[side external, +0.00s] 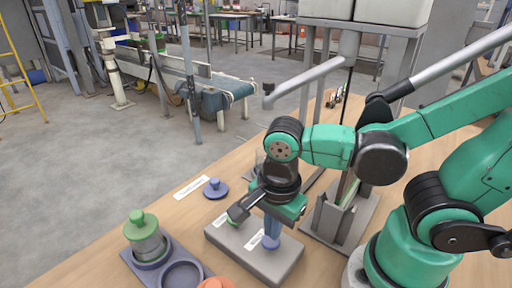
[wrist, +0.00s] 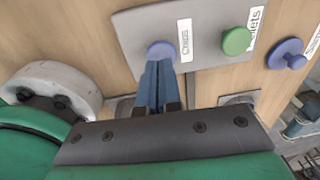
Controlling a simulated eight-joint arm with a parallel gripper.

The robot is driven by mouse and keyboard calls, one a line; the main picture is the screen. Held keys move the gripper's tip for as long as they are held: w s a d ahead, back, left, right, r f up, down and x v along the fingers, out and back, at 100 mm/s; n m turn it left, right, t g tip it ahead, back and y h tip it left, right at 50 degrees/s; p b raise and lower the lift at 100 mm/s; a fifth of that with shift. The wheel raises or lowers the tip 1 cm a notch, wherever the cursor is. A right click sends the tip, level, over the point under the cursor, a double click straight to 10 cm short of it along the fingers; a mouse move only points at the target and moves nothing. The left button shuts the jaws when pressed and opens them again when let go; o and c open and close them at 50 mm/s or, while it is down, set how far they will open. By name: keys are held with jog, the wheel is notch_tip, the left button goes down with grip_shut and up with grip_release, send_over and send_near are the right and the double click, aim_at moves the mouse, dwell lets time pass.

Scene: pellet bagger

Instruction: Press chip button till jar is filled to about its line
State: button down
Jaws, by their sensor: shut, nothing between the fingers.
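My gripper (side external: 271,238) is shut and empty, pointing down over the grey button panel (side external: 236,252). In the wrist view its blue fingertips (wrist: 158,66) are together at the purple-blue button (wrist: 160,48) beside the label "Chips". They overlap its edge; I cannot tell whether the button is pressed down. A green button (wrist: 237,41) labelled "Pellets" sits to the right on the same panel. A clear jar (side external: 149,245) with a green knobbed lid (side external: 140,223) stands at the lower left in the side view. Its fill line and contents cannot be made out.
The jar stands in a dark tray (side external: 193,264) with an empty round recess beside it. A blue knobbed lid (side external: 215,188) lies on the wooden table near a label. A grey metal holder (side external: 336,218) stands right of the panel. A grey pipe (side external: 305,82) reaches out above my arm.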

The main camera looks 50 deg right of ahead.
aim_at(274, 246)
jog(key=shift+f, duration=0.7)
jog(key=shift+f, duration=0.95)
dwell(1.4)
notch_tip(274, 246, up, 14)
jog(key=shift+s+a, duration=0.25)
jog(key=shift+s, duration=0.15)
dwell(0.7)
